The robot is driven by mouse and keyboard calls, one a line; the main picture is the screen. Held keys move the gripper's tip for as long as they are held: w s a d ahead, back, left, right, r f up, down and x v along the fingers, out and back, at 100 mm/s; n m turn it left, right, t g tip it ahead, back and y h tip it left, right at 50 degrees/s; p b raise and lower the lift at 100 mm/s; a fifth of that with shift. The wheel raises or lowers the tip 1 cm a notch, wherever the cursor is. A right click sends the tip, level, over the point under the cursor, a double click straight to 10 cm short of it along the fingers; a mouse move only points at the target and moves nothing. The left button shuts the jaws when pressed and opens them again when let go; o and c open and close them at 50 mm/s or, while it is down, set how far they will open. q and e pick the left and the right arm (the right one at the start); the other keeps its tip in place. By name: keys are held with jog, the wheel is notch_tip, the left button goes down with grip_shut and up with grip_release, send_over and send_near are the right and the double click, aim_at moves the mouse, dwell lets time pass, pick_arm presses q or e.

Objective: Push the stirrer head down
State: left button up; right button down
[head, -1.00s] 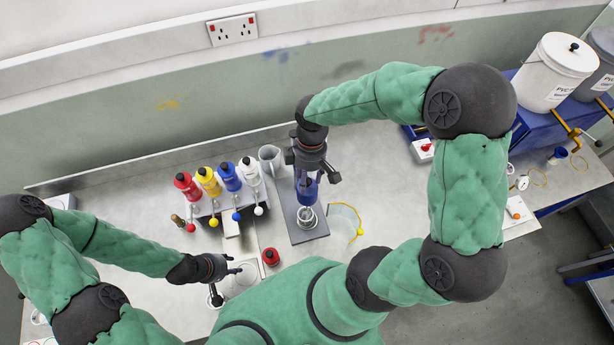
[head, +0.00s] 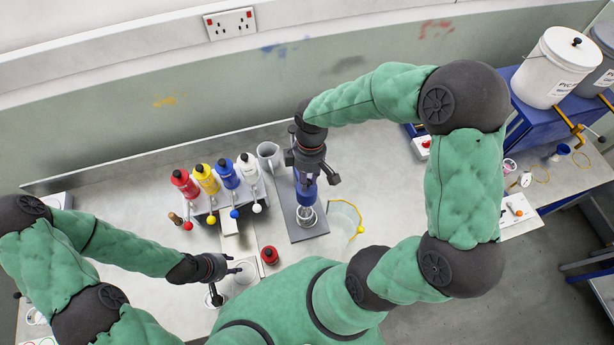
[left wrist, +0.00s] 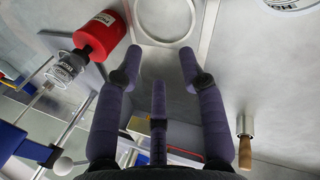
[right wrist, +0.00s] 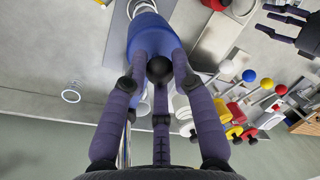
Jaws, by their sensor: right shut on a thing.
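The stirrer head is the blue body (head: 306,192) on a stand with a grey base plate (head: 296,225). A clear cup (head: 308,217) stands on the plate under it. In the right wrist view the blue head (right wrist: 150,35) lies just beyond my right fingers, with a black ball knob (right wrist: 159,68) between them. My right gripper (head: 308,172) is over the head from above and shut on the black knob. My left gripper (head: 236,268) is open and empty, low over the table near a pale square plate; its spread fingers show in the left wrist view (left wrist: 160,70).

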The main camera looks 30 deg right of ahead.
pick_arm(q)
notch_tip(320, 180, down, 5)
jog(key=b, duration=0.4)
jog(key=shift+r, duration=0.15)
pick_arm(e)
notch_tip(320, 180, down, 7)
jog(key=shift+r, duration=0.2)
jog(key=shift+a, duration=0.1)
pick_arm(q)
jog(key=shift+s, duration=0.1)
pick_arm(e)
jog(key=shift+s, duration=0.15)
jog(key=shift+f, duration=0.1)
jog(key=c, duration=1)
grip_release()
jog(key=shift+c, duration=0.2)
jog(key=shift+w, duration=0.2)
pick_arm(q)
jog(key=shift+w, duration=0.2)
pick_arm(e)
jog(key=r, duration=0.4)
jog(key=w+d+r, duration=0.1)
jog(key=r, duration=0.6)
jog(key=shift+w+d+r, duration=0.3)
jog(key=shift+d+r, duration=0.05)
jog(key=shift+r, duration=0.05)
